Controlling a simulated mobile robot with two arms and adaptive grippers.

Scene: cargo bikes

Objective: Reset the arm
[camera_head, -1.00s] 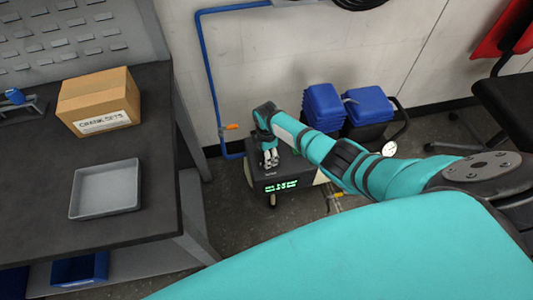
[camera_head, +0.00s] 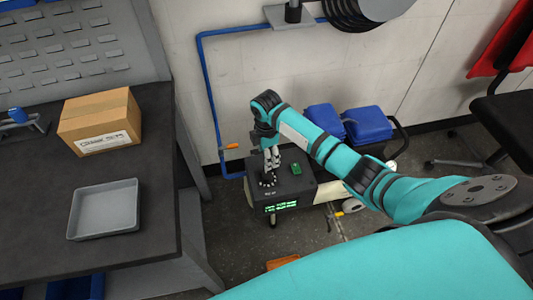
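My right arm, teal and black, reaches in from the right. Its gripper (camera_head: 271,160) points down over the top of a black machine with a lit green display (camera_head: 281,206). A dark round knob (camera_head: 267,182) lies just below the fingertips; I cannot tell whether they touch it. A green button (camera_head: 296,169) beside it is uncovered. The fingers look close together, but their gap is too small to judge. My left gripper is out of view.
A dark workbench at left holds a cardboard box (camera_head: 101,121), an empty grey tray (camera_head: 104,209) and a blue-handled tool (camera_head: 18,116). Blue bins (camera_head: 367,124) stand behind my arm. A black chair (camera_head: 508,105) is at right.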

